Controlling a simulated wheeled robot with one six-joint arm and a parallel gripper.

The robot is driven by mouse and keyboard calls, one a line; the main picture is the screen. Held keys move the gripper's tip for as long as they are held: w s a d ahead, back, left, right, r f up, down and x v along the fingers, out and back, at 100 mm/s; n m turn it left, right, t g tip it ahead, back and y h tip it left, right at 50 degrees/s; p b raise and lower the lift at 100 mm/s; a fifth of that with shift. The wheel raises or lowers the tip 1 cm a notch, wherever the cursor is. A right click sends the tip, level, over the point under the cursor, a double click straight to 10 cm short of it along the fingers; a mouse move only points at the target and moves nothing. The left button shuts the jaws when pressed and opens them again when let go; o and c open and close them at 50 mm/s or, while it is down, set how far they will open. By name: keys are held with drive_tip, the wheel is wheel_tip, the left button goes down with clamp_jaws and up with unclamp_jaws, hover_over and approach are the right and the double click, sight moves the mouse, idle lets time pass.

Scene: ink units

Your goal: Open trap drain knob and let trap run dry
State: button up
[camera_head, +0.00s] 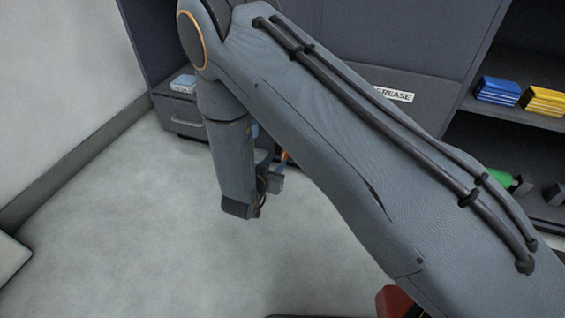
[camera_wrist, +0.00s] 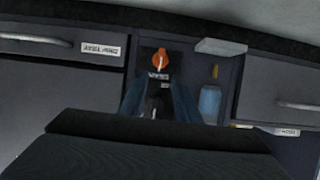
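An orange knob (camera_wrist: 161,60) sits in a recess between two cabinet fronts in the wrist view. A small white label (camera_wrist: 158,76) is just below it, too blurred to read. My gripper (camera_wrist: 158,88) is open, its two blue-grey fingers apart and pointing toward the knob, with nothing seen held between them. The knob appears beyond the fingertips; contact cannot be told. A blue container (camera_wrist: 210,102) stands to the right of the knob; I cannot tell if it is the trap. In the head view my arm hides most of this area; a bit of orange (camera_head: 284,155) shows beside my wrist.
Drawer fronts with handles flank the recess, one on the left (camera_wrist: 36,40) and one on the right (camera_wrist: 298,105). A pale grey slab (camera_wrist: 221,47) juts out above the blue container. Blue boxes (camera_head: 498,91) and yellow boxes (camera_head: 544,100) sit on a right shelf.

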sight(284, 155)
drive_tip(key=b+x, duration=0.3)
drive_tip(key=x, duration=0.3)
drive_tip(key=shift+w+f, duration=0.1)
drive_tip(key=shift+f, duration=0.1)
drive_tip(key=shift+b+x, duration=0.5)
drive_tip(key=shift+x, duration=0.25)
drive_tip(key=shift+r, duration=0.15)
clamp_jaws()
